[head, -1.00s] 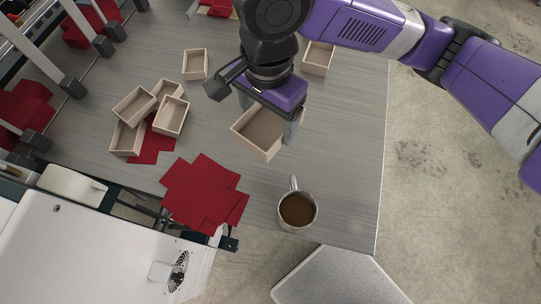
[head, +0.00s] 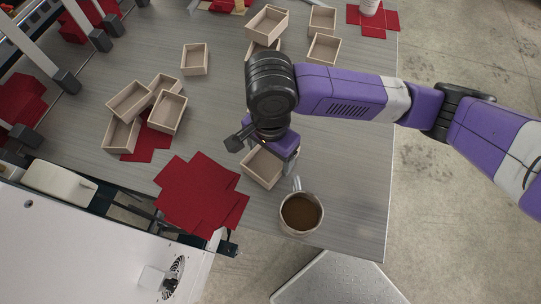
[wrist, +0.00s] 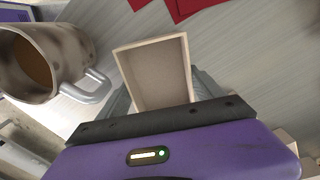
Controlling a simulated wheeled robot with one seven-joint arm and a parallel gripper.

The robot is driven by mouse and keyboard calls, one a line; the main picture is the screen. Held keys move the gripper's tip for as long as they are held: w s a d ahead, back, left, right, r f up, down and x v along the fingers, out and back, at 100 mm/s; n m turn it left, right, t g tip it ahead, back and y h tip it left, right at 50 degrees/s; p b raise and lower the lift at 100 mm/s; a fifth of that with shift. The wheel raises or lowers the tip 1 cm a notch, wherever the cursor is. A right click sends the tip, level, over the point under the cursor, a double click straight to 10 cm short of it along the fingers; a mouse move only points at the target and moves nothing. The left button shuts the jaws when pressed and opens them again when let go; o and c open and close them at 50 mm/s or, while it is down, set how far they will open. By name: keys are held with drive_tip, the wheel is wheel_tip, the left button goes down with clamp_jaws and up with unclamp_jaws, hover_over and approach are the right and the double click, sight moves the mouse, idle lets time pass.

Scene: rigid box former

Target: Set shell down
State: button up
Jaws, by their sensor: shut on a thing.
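The shell is a small open box of pale wood (head: 262,168), held below my gripper (head: 266,160) just behind the mug in the head view. In the wrist view the shell (wrist: 157,72) shows its open inside, and my gripper (wrist: 155,98) is shut on it, with grey fingers at its left and right sides. The shell is low over the grey table (head: 345,190). I cannot tell whether its base touches the table.
A mug of brown liquid (head: 301,212) stands close in front of the shell; its handle points toward it. Red blanks (head: 198,193) lie to the left. Several other shells (head: 168,110) are stacked farther left, and more stand at the back (head: 323,49). Table right of the mug is clear.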

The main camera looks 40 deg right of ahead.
sight(271, 162)
drive_tip(key=shift+f, duration=0.45)
drive_tip(key=o, duration=1.1)
drive_tip(key=shift+f, duration=0.1)
wheel_tip(271, 162, up, 12)
drive_tip(key=p, duration=0.3)
